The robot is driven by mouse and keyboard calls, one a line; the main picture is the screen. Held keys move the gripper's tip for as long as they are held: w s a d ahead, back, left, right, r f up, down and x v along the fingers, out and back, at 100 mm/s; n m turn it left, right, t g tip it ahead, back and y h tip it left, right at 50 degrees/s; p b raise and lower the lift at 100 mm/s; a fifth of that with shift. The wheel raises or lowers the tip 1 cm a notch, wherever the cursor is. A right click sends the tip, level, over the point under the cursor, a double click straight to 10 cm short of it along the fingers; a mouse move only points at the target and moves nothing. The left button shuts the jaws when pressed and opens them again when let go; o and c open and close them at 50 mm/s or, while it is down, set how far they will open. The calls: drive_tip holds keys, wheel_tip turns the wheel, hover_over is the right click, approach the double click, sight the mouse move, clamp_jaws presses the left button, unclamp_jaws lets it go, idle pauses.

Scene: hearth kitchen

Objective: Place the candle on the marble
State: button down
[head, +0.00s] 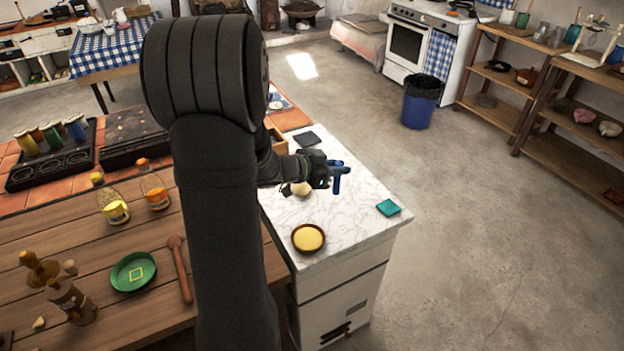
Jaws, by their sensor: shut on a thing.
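My gripper (325,173) is over the marble top (345,222), at the end of my dark arm, which crosses the middle of the head view. It is shut on a small blue upright thing (338,180), which I take to be the candle. The thing's outline merges with the fingers, and its exact shape is too small to tell. I cannot tell whether its lower end touches the marble or hangs above it.
On the marble are a brown bowl with yellow contents (308,238), a teal square (388,208), a dark square (307,139) and a pale round thing (301,189) partly under my gripper. Bare marble lies between the bowl and the teal square. A wooden counter (75,230) with jars adjoins left.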

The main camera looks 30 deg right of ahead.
drive_tip(key=s+d+m+g, duration=0.3)
drive_tip(key=s+d, duration=0.3)
drive_tip(key=s, duration=0.4)
drive_tip(key=shift+w+a+f, duration=0.5)
drive_tip(key=shift+w+f, duration=1.35)
drive_tip(key=shift+w, duration=0.05)
drive_tip(key=shift+w+a+f, duration=0.5)
drive_tip(key=shift+w+f, duration=1.3)
drive_tip(key=shift+w, duration=0.1)
drive_tip(key=shift+w+a+f, duration=0.5)
drive_tip(key=shift+w+f, duration=1.35)
drive_tip(key=shift+w, duration=0.05)
drive_tip(key=c, duration=1.4)
unclamp_jaws()
drive_tip(key=shift+f, duration=0.15)
drive_tip(key=shift+o, duration=0.3)
